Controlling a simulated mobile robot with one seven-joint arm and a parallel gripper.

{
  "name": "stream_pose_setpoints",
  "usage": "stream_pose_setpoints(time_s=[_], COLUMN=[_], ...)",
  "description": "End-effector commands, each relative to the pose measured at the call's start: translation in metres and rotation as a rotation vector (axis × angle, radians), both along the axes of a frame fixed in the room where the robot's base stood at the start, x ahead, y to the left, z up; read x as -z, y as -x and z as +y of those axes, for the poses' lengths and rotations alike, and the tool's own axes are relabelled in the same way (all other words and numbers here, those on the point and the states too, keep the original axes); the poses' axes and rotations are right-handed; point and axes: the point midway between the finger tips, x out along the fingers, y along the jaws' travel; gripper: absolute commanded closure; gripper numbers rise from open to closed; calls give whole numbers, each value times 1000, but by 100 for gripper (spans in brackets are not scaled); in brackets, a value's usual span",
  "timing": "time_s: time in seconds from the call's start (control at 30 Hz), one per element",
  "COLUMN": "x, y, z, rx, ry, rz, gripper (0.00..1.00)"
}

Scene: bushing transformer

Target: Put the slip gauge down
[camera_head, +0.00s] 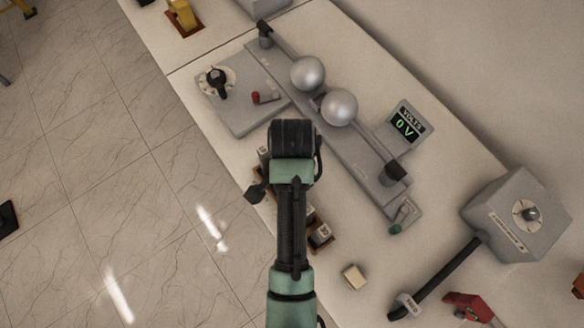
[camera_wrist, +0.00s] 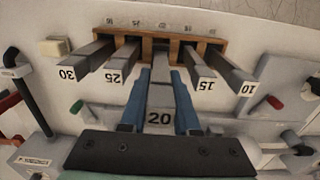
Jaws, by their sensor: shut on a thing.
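The slip gauge marked 20 (camera_wrist: 160,95) is a grey bar between the two blue fingers of my gripper (camera_wrist: 160,82), which is shut on it. Its numbered end faces the wrist camera. Its far end lines up with the middle slot of the wooden rack (camera_wrist: 150,33); I cannot tell whether it is still inside that slot. Gauges marked 30 (camera_wrist: 88,62), 25 (camera_wrist: 124,64), 15 (camera_wrist: 199,68) and 10 (camera_wrist: 234,76) stand in the rack on both sides. In the head view my arm hides most of the rack and the held gauge.
Two metal spheres (camera_head: 307,73) sit on a grey bench unit beside a meter reading 0 V (camera_head: 405,125). A small pale block (camera_head: 353,277) lies on the table near the rack. A grey box (camera_head: 517,213) with a black rod stands at right.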

Motion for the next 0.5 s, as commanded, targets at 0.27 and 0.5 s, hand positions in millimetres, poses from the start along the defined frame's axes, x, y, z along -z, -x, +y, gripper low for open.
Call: stream_pose_setpoints(time_s=[0.27,0.5], x=[29,55], y=[0,0], z=[0,0], rx=[0,0], ry=[-1,0], rz=[1,-2], gripper=[100,100])
